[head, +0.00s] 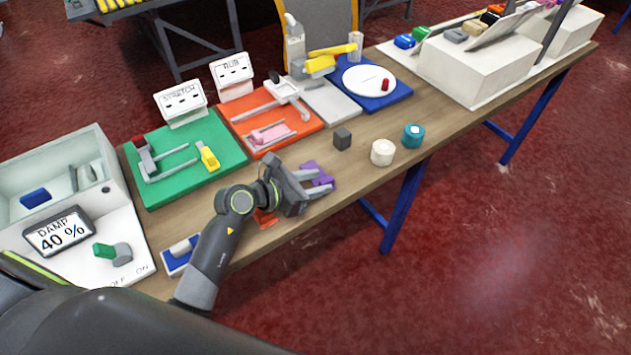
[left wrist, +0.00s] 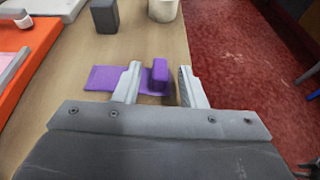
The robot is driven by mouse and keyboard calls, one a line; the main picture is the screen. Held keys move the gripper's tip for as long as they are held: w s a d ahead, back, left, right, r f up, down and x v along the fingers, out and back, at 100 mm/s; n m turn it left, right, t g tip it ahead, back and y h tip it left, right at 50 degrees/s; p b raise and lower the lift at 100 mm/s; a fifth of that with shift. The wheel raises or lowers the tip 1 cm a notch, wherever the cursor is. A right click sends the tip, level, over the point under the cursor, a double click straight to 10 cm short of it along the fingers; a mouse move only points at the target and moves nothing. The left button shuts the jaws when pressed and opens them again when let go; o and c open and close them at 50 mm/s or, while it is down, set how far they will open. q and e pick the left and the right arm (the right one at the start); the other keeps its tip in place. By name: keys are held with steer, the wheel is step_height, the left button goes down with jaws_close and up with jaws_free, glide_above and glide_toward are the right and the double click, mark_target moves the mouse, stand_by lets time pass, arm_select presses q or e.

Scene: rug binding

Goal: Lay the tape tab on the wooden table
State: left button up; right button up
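The likely tape tab is a purple piece (head: 317,172), a flat strip with a raised block at one end, at the near side of the wooden table (head: 352,172). In the left wrist view the purple block (left wrist: 159,74) stands between the fingers of my left gripper (left wrist: 160,80), nearer the left finger, with a clear gap to the right finger. The flat strip lies on the wood and passes under the left finger. My left gripper (head: 322,181) is open. In the head view its fingers partly hide the purple piece. My right gripper is not in view.
Beyond the gripper stand a dark grey cube (head: 342,138), a white roll (head: 382,152) and a teal roll (head: 413,135). A green mat (head: 225,150) and an orange mat (head: 300,130) with fixtures lie behind. The table's front edge is close to the gripper.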

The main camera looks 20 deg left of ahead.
arm_select(q)
steer(key=b+v, duration=0.1)
steer(key=v, duration=1)
steer(key=shift+s+a, duration=0.3)
